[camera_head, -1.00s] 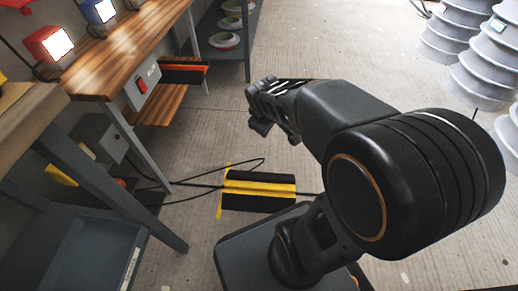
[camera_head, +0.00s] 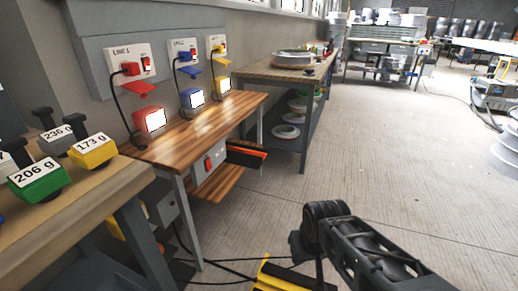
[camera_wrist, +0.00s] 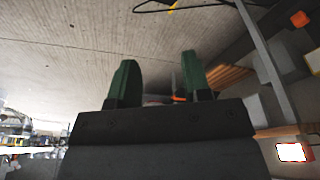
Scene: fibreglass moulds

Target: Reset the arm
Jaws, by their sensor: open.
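In the wrist view, my gripper (camera_wrist: 160,80) shows two dark green fingers standing apart with a gap between them. The gap looks empty, with floor and the distant workbench area behind it. In the head view, my dark arm reaches in from the bottom right, over the concrete floor. The fingertips cannot be made out in the head view.
A wooden bench (camera_head: 235,106) with red, blue and yellow sockets and lit boxes stands at the left. Labelled weights, including a green one (camera_head: 40,180), sit on a nearer table. A yellow-black cable cover (camera_head: 272,275) lies on the floor.

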